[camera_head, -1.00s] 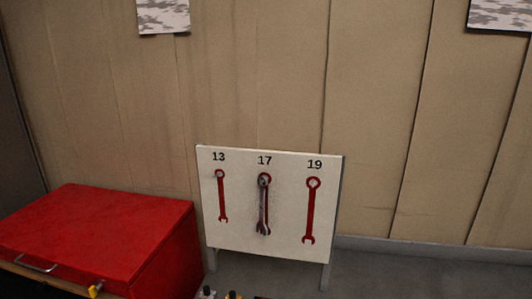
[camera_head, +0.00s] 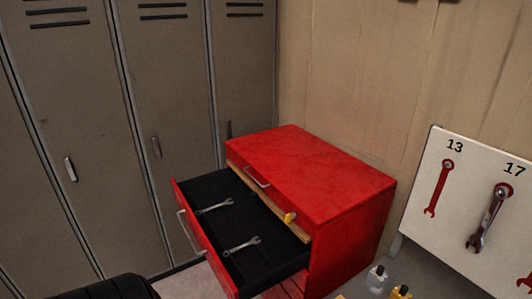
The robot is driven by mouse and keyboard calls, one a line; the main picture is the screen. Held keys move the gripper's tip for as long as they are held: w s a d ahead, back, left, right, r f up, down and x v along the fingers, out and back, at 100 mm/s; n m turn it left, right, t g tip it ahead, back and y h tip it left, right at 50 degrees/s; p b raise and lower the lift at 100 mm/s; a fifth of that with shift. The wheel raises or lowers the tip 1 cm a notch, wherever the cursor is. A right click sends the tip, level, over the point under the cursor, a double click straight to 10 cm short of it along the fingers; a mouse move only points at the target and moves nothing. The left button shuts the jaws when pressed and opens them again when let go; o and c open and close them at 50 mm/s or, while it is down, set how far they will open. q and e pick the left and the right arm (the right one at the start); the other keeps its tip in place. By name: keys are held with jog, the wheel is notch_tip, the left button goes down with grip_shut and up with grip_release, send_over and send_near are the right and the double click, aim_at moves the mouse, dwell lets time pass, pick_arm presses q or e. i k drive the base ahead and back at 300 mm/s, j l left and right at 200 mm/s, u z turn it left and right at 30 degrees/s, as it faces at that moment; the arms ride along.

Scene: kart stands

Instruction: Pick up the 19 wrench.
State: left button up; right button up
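Two silver wrenches lie apart in the open black-lined drawer of a red tool chest: a farther wrench (camera_head: 214,206) and a nearer wrench (camera_head: 241,246). No size marking can be read on either, so I cannot tell which is the 19. A white tool board (camera_head: 418,233) stands at the right. Its 13 place shows only a red wrench outline (camera_head: 439,188). A metal wrench (camera_head: 487,218) hangs at the 17 place. The 19 part of the board is mostly cut off by the right edge. Neither of my grippers is in view.
The red chest (camera_head: 312,172) has a closed upper drawer with a small yellow piece (camera_head: 290,217) at its front. Grey lockers (camera_head: 80,125) stand at the left. Small silver (camera_head: 377,277) and yellow (camera_head: 400,293) items stand low between chest and board. A black rounded object (camera_head: 105,288) is at bottom left.

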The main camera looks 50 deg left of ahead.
aim_at(227, 202)
jog(key=u, duration=1.9)
jog(key=z, duration=0.45)
